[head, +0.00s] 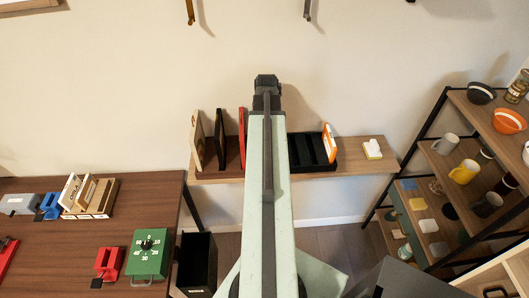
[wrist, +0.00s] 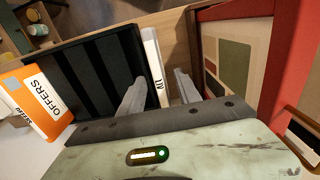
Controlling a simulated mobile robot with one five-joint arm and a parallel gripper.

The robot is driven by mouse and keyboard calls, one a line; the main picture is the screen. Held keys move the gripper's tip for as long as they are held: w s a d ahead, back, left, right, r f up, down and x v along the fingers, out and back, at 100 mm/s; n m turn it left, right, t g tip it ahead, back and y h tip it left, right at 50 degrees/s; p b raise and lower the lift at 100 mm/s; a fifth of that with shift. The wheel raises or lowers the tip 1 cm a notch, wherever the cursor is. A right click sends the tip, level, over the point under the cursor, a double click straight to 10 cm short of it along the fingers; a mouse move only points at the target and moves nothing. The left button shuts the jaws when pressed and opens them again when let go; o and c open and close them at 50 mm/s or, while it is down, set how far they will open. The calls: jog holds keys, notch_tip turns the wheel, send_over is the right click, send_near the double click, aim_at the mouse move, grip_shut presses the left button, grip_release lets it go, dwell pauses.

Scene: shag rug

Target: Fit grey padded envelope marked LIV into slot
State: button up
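The envelope marked LIV (wrist: 153,60) shows in the wrist view as a thin, pale, edge-on strip, its lettering near the fingers. My gripper (wrist: 160,78) has its fingers apart, one on each side of the envelope's near end. A gap shows at the right finger; contact at the left finger is unclear. A black slotted rack (wrist: 96,58) lies just left of the envelope in that view; I cannot tell whether the envelope is inside it. In the head view my arm hides the envelope, while the rack (head: 308,166) stands on the wall shelf right of my gripper (head: 266,80).
An orange OFFERS item (wrist: 40,100) stands at the rack's far side. A red-framed item (wrist: 245,50) is close on the right. A brown table (head: 50,240) is left and a mug rack (head: 450,160) right.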

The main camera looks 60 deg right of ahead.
jog(key=f+b, duration=0.5)
jog(key=shift+w+d+f, duration=0.1)
jog(key=shift+d+f, duration=0.05)
jog(key=shift+d, duration=0.1)
jog(key=shift+r, duration=0.2)
grip_shut()
jog(key=shift+r+p, duration=0.1)
jog(key=shift+p, duration=0.2)
